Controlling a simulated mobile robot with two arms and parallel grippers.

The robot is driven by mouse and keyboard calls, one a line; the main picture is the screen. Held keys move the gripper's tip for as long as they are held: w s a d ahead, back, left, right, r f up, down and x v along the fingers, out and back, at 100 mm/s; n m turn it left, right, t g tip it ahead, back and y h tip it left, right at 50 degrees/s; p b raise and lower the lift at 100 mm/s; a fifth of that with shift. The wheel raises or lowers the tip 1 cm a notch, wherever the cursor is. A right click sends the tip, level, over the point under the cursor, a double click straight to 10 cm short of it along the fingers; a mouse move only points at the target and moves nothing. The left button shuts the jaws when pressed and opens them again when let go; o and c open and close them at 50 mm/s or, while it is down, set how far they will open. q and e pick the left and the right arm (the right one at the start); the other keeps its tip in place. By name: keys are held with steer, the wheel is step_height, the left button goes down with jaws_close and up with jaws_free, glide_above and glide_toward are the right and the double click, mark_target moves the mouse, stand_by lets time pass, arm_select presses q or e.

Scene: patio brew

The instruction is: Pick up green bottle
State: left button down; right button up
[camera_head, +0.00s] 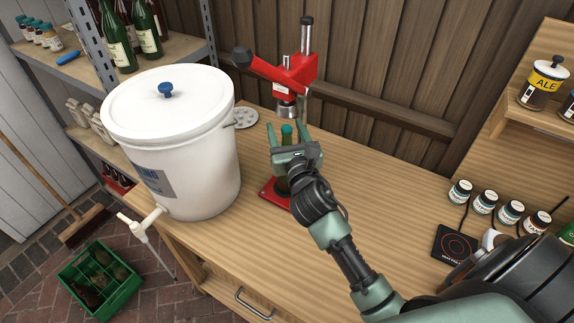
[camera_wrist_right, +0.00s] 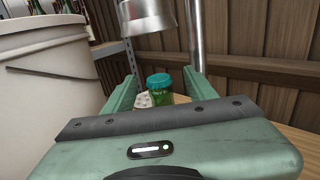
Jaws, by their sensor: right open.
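The green bottle (camera_head: 287,135) with a teal cap stands on the red base (camera_head: 273,193) of the red bench capper (camera_head: 290,75), under its metal bell. My right gripper (camera_head: 287,132) is open, with one finger on each side of the bottle's top. In the right wrist view the capped bottle top (camera_wrist_right: 159,85) shows between the two green fingers, below the metal bell (camera_wrist_right: 147,14). I cannot tell whether the fingers touch it. My gripper hides most of the bottle's body. My left gripper is not in view.
A large white bucket (camera_head: 185,130) with a lid and tap stands left of the capper. A white plate (camera_head: 243,117) with holes lies behind. Jars (camera_head: 484,202) and a hot plate (camera_head: 455,245) are at right. The bench's middle right is clear.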

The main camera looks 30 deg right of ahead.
steer(key=shift+x, duration=1.1)
jaws_close()
stand_by(0.5)
steer(key=shift+w+r, duration=0.1)
